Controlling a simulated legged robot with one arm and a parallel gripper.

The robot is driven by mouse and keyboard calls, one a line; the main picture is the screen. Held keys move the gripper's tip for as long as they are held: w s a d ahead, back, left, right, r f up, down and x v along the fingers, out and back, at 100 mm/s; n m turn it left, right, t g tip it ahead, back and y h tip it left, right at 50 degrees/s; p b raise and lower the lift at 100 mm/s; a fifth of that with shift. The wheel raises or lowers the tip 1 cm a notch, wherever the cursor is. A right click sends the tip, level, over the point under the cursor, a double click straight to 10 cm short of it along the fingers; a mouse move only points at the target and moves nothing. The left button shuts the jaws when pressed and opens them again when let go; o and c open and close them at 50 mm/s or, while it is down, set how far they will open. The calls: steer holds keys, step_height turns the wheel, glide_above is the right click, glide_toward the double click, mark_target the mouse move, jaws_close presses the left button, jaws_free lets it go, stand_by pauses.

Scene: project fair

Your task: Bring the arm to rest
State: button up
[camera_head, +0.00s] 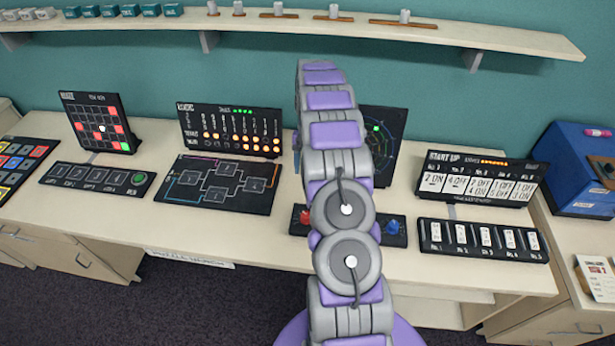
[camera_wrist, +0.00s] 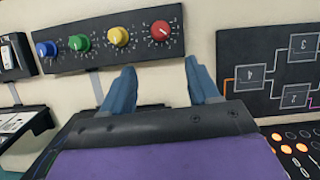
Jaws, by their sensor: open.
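My arm (camera_head: 335,135) rises from the bottom of the head view and stretches over the bench, bent at its grey round joints. Its far end points away from me, and the gripper fingers cannot be made out there. In the wrist view my gripper (camera_wrist: 158,68) shows two blue fingers spread wide apart with nothing between them. Past the fingertips lies a dark knob panel (camera_wrist: 92,52) with blue, green, yellow and red knobs. In the head view my arm hides the middle of this panel (camera_head: 299,231); its red and blue knobs show on either side.
The bench (camera_head: 150,215) carries a diagram board (camera_head: 263,172), a lit display (camera_head: 235,128), a dark screen (camera_head: 392,125) partly behind my arm, and a switch panel (camera_head: 484,257). A wall shelf (camera_head: 520,37) runs across the back. A blue box (camera_head: 578,165) stands at right.

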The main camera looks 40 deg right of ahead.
steer(key=shift+w+d+r, duration=0.1)
steer(key=shift+d+r, duration=0.05)
steer(key=shift+r, duration=0.2)
stand_by(0.4)
steer(key=s+a+r+n+h, duration=0.1)
steer(key=s+a+r, duration=0.2)
steer(key=a+r, duration=0.3)
steer(key=s+a+r+n+b, duration=0.1)
steer(key=s+a+r+n, duration=0.2)
steer(key=a, duration=0.5)
steer(key=s+a+r+h, duration=0.1)
steer(key=s+a+r, duration=0.2)
steer(key=a+r, duration=0.35)
steer(key=s+a+n, duration=0.1)
steer(key=s+a, duration=0.3)
steer(key=s, duration=0.3)
steer(key=s+a+n+t+h+b, duration=0.1)
steer(key=s+a, duration=0.3)
steer(key=s, duration=0.4)
steer(key=s+a+n, duration=0.3)
steer(key=s+a, duration=0.1)
steer(key=s, duration=0.4)
steer(key=shift+a+b, duration=0.15)
steer(key=shift+b, duration=0.2)
